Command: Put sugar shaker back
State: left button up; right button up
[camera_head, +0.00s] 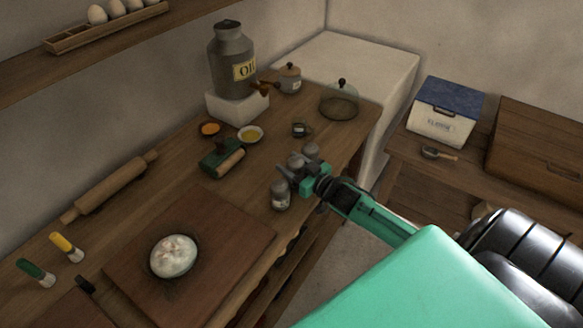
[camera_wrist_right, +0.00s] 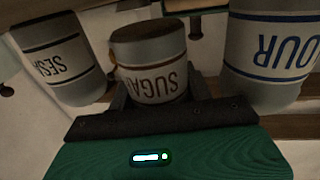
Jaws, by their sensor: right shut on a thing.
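There the sugar shaker appears to be the middle grey top (camera_head: 295,160), partly hidden by the gripper. A sesame shaker (camera_wrist_right: 60,60) stands on one side of it and a flour shaker (camera_wrist_right: 268,60) on the other in the wrist view. My left gripper is not in view.
A grey shaker (camera_head: 280,196) stands close to the gripper, and another grey top (camera_head: 311,151) shows behind it. An oil can (camera_head: 232,60) stands behind.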

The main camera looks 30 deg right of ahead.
jog(key=shift+f, duration=0.85)
jog(key=shift+f, duration=0.1)
jog(key=o, duration=0.8)
jog(key=shift+c, duration=0.2)
jog(key=shift+s+d, duration=0.1)
jog(key=shift+s, duration=0.3)
jog(key=b+v, duration=0.2)
jog(key=v, duration=0.9)
jog(key=shift+s, duration=0.1)
